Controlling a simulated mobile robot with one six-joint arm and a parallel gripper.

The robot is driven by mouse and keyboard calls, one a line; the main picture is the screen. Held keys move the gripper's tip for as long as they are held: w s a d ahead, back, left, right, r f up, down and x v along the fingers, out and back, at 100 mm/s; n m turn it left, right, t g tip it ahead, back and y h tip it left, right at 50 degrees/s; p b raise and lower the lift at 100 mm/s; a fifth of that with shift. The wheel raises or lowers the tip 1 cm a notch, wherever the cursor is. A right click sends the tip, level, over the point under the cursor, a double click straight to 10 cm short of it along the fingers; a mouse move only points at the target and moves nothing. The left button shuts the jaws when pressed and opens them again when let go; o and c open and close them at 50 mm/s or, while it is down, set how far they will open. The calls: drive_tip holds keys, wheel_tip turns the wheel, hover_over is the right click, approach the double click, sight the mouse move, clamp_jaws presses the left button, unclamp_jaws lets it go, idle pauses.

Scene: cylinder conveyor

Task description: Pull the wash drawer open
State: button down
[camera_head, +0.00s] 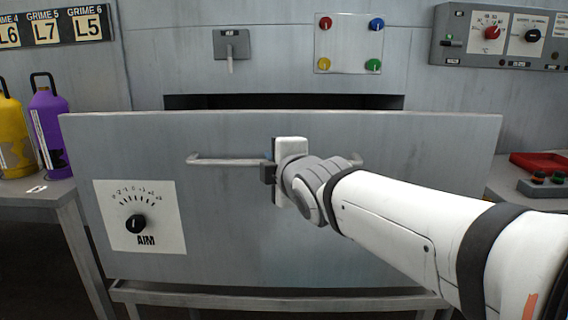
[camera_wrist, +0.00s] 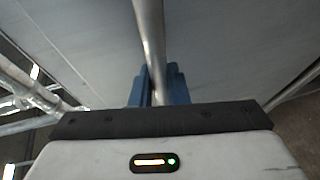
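The wash drawer has a wide grey front panel (camera_head: 230,235) in the middle of the head view, with an AIM dial (camera_head: 137,223) at its lower left. A dark opening (camera_head: 285,102) shows in the wall above and behind the front. A horizontal bar handle (camera_head: 225,162) runs across the panel, its middle hidden by my gripper (camera_head: 268,166). In the wrist view, the handle (camera_wrist: 150,40) passes between the blue fingers of my gripper (camera_wrist: 157,88). The fingers lie close on both sides of the bar and look shut on it.
Purple (camera_head: 48,125) and yellow (camera_head: 12,130) bottles stand on a left side table (camera_head: 50,194). A red tray (camera_head: 540,163) and a button box (camera_head: 545,186) are at the right. A control panel (camera_head: 505,35) and a panel of coloured buttons (camera_head: 349,43) are on the wall.

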drive_tip(key=shift+a, duration=0.25)
drive_tip(key=c, duration=1.8)
unclamp_jaws()
drive_tip(key=shift+c, duration=0.2)
drive_tip(key=shift+o, duration=0.7)
drive_tip(key=shift+a, duration=0.2)
drive_tip(key=o, duration=0.3)
drive_tip(key=shift+w+d, duration=0.1)
drive_tip(key=shift+d, duration=0.05)
